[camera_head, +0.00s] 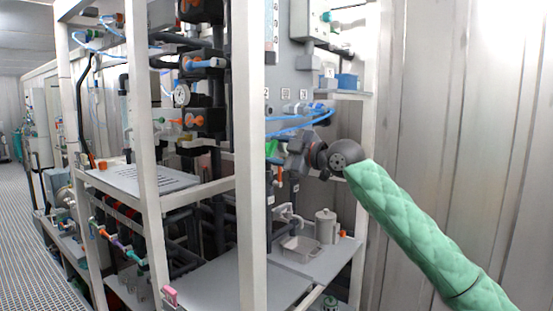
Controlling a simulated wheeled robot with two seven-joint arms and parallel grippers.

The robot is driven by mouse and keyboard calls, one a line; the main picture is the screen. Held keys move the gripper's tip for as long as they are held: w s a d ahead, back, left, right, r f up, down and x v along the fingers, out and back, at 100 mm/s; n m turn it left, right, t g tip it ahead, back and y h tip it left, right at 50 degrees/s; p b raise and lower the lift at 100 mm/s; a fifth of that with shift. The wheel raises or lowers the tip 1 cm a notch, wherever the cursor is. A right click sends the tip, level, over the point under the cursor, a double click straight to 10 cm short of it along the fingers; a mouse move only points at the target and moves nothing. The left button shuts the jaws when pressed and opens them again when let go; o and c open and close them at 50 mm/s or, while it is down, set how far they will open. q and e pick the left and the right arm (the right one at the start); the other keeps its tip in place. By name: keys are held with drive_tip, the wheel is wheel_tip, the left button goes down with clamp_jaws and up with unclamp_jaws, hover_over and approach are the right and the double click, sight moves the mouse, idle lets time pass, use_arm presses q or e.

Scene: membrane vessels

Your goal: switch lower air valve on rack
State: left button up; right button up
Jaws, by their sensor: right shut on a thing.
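The white-framed rack (250,150) fills the middle of the head view. Grey valve bodies and blue air hoses (300,122) sit on its right side, below a grey panel. My right arm, in a green quilted sleeve, comes in from the lower right. My right gripper (298,152) is at the rack's right side, just below the blue hoses. It is shut on a small part there, taken to be the lower air valve, which the gripper and wrist mostly hide. My left gripper does not show.
Below my right gripper, a shelf holds a grey tray (299,246) and a lidded grey canister (326,226). A blue box (347,81) stands on a small shelf above. White rack posts stand left of the gripper. A corrugated wall (450,110) is at the right. Grated floor (38,230) is free at the left.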

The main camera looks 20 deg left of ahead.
drive_tip(key=n+b, duration=0.1)
drive_tip(key=n, duration=0.1)
drive_tip(key=shift+n, duration=0.3)
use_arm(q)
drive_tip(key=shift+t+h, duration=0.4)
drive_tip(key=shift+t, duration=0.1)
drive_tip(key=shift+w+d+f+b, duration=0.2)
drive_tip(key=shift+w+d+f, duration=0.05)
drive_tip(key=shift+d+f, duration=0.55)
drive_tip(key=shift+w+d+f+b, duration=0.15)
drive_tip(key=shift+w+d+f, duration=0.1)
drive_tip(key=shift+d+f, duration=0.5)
use_arm(e)
drive_tip(key=shift+n, duration=1.2)
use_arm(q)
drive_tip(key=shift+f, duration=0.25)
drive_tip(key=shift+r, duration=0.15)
use_arm(e)
drive_tip(key=o, duration=1)
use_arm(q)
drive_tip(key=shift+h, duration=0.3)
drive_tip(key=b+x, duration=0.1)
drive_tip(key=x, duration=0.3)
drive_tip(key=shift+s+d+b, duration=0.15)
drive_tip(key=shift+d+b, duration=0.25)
use_arm(e)
drive_tip(key=v, duration=0.7)
drive_tip(key=shift+s+d, duration=0.15)
drive_tip(key=shift+d, duration=0.2)
